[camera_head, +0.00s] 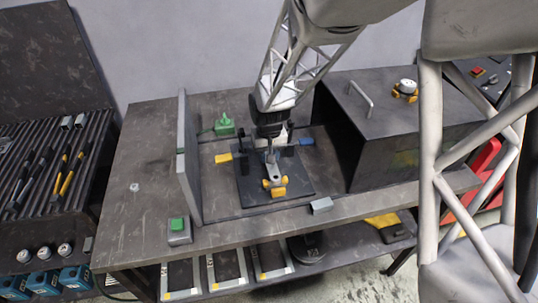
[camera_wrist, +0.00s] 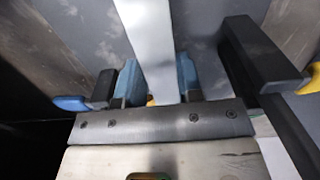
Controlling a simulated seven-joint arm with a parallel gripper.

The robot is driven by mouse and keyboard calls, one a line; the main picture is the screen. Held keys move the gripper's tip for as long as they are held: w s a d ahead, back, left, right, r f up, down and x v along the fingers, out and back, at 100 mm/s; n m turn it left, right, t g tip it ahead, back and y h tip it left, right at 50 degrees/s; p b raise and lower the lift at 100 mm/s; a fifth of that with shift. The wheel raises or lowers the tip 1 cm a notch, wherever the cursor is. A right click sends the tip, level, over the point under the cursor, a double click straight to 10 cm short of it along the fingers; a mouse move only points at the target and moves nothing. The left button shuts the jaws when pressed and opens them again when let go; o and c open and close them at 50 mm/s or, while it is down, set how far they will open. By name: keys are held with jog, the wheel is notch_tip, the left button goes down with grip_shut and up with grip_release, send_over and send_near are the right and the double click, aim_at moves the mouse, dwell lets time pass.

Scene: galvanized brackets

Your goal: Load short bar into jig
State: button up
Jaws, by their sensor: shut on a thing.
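My gripper (camera_wrist: 158,82) is shut on a pale flat metal bar, the short bar (camera_wrist: 150,40), which stands out between its two blue-grey fingers in the wrist view. In the head view my gripper (camera_head: 270,147) points down over the jig, a dark base plate (camera_head: 302,187) on the bench. The jig has a yellow-tipped clamp at left (camera_head: 223,158), a blue-tipped clamp at right (camera_head: 306,140) and a yellow-tipped clamp in front (camera_head: 275,186). The bar's far end is out of the wrist view. I cannot tell whether the bar touches the jig.
A grey upright panel (camera_head: 188,160) stands left of the jig, and a dark metal box (camera_head: 410,130) with a handle stands at right. A green button box (camera_head: 178,228) and a small grey block (camera_head: 321,206) sit near the bench's front edge. The bench's left part is mostly clear.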

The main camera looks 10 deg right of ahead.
jog(key=shift+f, duration=0.65)
jog(key=o, duration=1)
jog(key=shift+o, duration=0.2)
jog(key=shift+r, duration=0.1)
notch_tip(320, 180, up, 13)
jog(key=shift+s, duration=0.1)
dwell(0.6)
